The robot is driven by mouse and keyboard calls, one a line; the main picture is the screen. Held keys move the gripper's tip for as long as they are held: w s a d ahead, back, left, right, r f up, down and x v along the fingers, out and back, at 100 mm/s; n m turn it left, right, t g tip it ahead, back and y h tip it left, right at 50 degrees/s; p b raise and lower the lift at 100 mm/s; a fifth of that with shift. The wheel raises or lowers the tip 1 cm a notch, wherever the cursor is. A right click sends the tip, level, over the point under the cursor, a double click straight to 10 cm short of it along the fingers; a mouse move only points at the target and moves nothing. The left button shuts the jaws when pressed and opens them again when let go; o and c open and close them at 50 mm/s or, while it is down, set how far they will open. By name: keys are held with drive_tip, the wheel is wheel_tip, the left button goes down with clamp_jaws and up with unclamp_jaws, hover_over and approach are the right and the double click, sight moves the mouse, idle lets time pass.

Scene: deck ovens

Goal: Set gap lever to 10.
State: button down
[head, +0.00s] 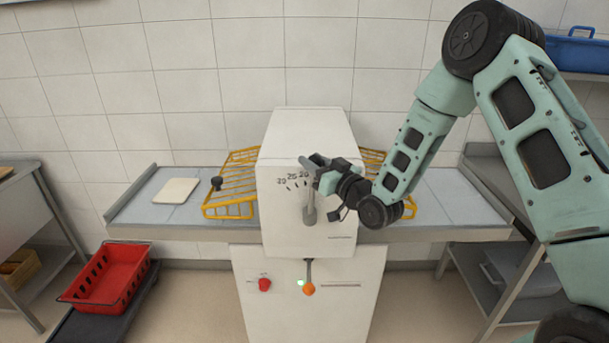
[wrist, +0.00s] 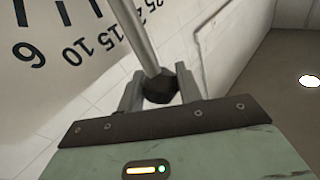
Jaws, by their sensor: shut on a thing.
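The white machine (head: 300,150) carries a gap lever (head: 310,203), a grey rod rising from a pivot on its front face, near upright. Its dark knob (wrist: 160,88) shows in the wrist view between the two fingers of my gripper (wrist: 160,92), which is shut on it. In the head view my gripper (head: 322,175) comes from the right and covers the knob. A printed scale (head: 292,181) shows 20, 25 and 30 left of the lever there. In the wrist view the scale (wrist: 70,45) also shows 6, 10 and 15. The exact mark under the lever is unclear.
Yellow wire racks (head: 232,185) flank the machine on the grey bench. A red knob (head: 264,284) and an orange-tipped lever (head: 309,288) sit lower on the machine. A red crate (head: 108,283) stands at left. A grey shelf (head: 500,275) stands at right.

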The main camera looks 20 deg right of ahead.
drive_tip(key=shift+s+d+f+m+t+h+b, duration=0.1)
drive_tip(key=shift+s+d+f+m+t+b, duration=0.35)
drive_tip(key=shift+d+b, duration=0.6)
drive_tip(key=shift+s+d+m+t+h+b, duration=0.15)
drive_tip(key=shift+d+m+t+b, duration=0.5)
drive_tip(key=shift+b, duration=0.65)
drive_tip(key=shift+s+d+f+m+t+h+b, duration=0.1)
drive_tip(key=shift+s+d+f+m+t+b, duration=0.2)
drive_tip(key=shift+d+m+b, duration=0.65)
drive_tip(key=shift+r, duration=0.1)
drive_tip(key=c, duration=1)
unclamp_jaws()
drive_tip(key=shift+d, duration=0.1)
drive_tip(key=shift+o, duration=0.2)
